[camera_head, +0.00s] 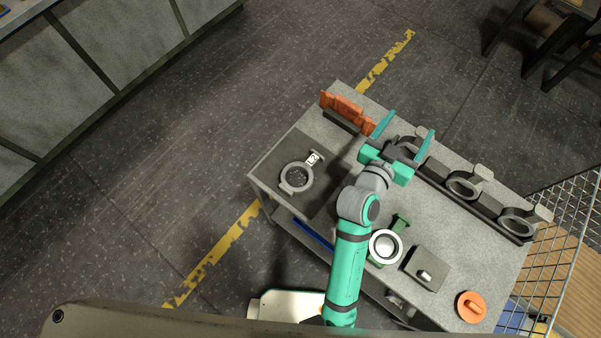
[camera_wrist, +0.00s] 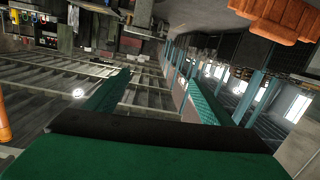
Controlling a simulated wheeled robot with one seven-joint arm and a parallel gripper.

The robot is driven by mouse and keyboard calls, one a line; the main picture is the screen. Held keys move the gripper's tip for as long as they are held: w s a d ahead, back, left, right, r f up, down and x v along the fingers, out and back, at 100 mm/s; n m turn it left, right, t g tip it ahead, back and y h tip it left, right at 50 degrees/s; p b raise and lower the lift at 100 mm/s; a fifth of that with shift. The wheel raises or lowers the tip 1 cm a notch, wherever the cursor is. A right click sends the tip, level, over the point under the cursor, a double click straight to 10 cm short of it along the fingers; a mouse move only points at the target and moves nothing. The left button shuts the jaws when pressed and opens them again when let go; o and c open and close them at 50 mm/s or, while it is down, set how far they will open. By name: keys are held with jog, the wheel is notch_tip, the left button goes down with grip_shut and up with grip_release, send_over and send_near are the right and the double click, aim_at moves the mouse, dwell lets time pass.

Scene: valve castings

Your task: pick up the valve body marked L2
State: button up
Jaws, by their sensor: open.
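No L2 mark is readable in either view, so I cannot tell which casting bears it. A grey ring-shaped valve body (camera_head: 297,177) with a small white tag lies on a dark mat (camera_head: 275,158) at the table's left end. Similar grey ring castings, including a middle one (camera_head: 463,185) and a right one (camera_head: 517,222), sit along a dark rack at the back edge; another is partly hidden behind my gripper. My gripper (camera_head: 411,123) is open and empty above the rack's left end. Its spread fingers also show in the wrist view (camera_wrist: 157,77).
An orange casting (camera_head: 347,111) stands at the back left; orange also shows in the wrist view (camera_wrist: 280,16). A green part with a white ring (camera_head: 398,237), a grey block (camera_head: 427,262) and an orange round part (camera_head: 471,307) occupy the front. A wire mesh fence (camera_head: 565,220) borders the right.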

jog(key=w+d+r+m+g+h, duration=0.1)
jog(key=m+g, duration=0.1)
jog(key=m, duration=0.1)
jog(key=w+d+r+m+g+h, duration=0.1)
jog(key=d+m+g, duration=0.1)
jog(key=m, duration=0.2)
jog(key=w+d+r+m+g, duration=0.1)
jog(key=d+m+g, duration=0.1)
jog(key=m, duration=0.1)
jog(key=shift+w+r+m+h, duration=0.2)
jog(key=shift+m+h, duration=0.1)
jog(key=shift+h, duration=0.1)
jog(key=a+f+m+g+y, duration=0.2)
jog(key=a+f+m+g, duration=0.1)
jog(key=m, duration=0.1)
jog(key=m+g+y, duration=0.5)
jog(key=y, duration=0.4)
send_over(311, 160)
jog(key=f, duration=1.2)
jog(key=shift+s+d+f, duration=0.1)
jog(key=shift+s+d, duration=0.05)
jog(key=shift+d, duration=0.1)
jog(key=shift+a+f, duration=0.2)
jog(key=shift+f, duration=2.95)
